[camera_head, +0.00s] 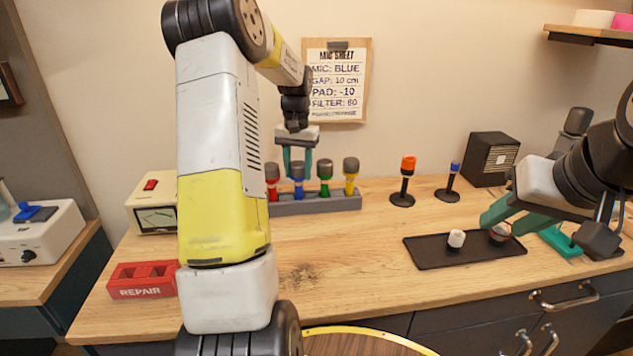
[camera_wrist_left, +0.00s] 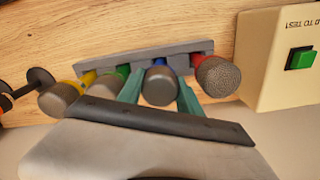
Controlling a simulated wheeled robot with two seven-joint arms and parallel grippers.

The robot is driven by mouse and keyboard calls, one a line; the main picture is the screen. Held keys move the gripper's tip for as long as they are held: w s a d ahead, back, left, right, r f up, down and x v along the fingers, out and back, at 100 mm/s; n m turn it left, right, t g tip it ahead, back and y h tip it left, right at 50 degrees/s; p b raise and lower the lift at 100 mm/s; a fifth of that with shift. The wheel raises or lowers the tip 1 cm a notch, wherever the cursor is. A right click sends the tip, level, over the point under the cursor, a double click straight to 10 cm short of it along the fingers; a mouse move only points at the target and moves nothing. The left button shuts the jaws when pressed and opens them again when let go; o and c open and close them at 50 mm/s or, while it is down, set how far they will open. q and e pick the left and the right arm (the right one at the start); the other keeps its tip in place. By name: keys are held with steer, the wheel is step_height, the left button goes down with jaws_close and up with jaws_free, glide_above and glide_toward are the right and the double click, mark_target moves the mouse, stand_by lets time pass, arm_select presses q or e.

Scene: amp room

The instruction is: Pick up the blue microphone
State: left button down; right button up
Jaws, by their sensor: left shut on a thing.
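The blue microphone (camera_head: 297,172) stands in a grey rack (camera_head: 318,203) on the wooden counter, between the red microphone (camera_head: 272,181) and the green microphone (camera_head: 325,176). A yellow microphone (camera_head: 350,177) is at the rack's right end. My left gripper (camera_head: 297,170) reaches down from above, its teal fingers on either side of the blue microphone and shut on it. In the left wrist view the blue microphone (camera_wrist_left: 160,84) sits between the two fingers, with its lower end at the rack. My right gripper (camera_head: 495,215) is over the dark tray at the right; its fingertips are unclear.
A dark tray (camera_head: 425,256) holds a white piece (camera_head: 456,239). Orange-topped (camera_head: 405,180) and blue-topped (camera_head: 452,180) stands are behind it, beside a speaker box (camera_head: 490,158). A red REPAIR box (camera_head: 143,280) and a meter box (camera_head: 152,205) are at left. The counter's middle is clear.

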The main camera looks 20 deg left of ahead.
arm_select(q)
steer(key=shift+r, duration=0.1)
step_height(320, 180, up, 10)
steer(key=shift+f, duration=0.15)
steer(key=shift+s, duration=0.1)
stand_by(1.1)
